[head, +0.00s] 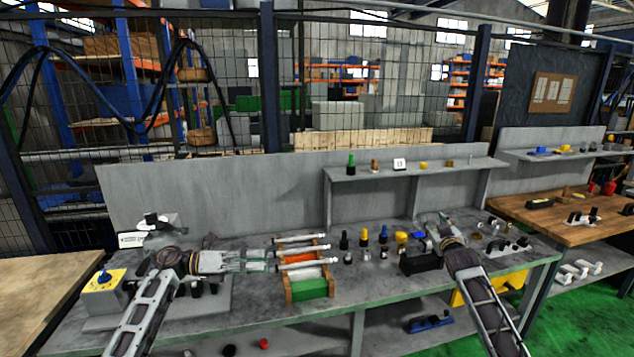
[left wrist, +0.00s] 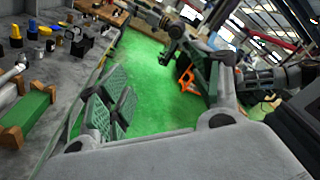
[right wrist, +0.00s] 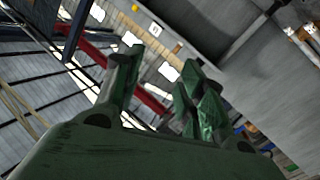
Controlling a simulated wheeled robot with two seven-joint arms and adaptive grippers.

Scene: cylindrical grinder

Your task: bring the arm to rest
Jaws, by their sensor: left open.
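My left gripper (head: 256,262) is over the grey bench, pointing right, just left of the part rack. In the left wrist view its green-padded fingers (left wrist: 165,95) stand wide apart with nothing between them. My right gripper (right wrist: 160,95) has its fingers apart and empty in the right wrist view. In the head view my right arm reaches over the bench's right part, and its wrist largely hides the fingers. The rack (head: 287,290) has wooden ends and orange and green parts. Several pale shafts (head: 318,259) lie across it; contact with the left gripper cannot be told.
A yellow-topped control box (head: 103,281) stands at the bench's left. Several small bottles and cylinders (head: 364,238) and a black block (head: 421,262) stand right of the rack. A shelf (head: 440,168) rises behind. A wooden table (head: 560,215) is at right.

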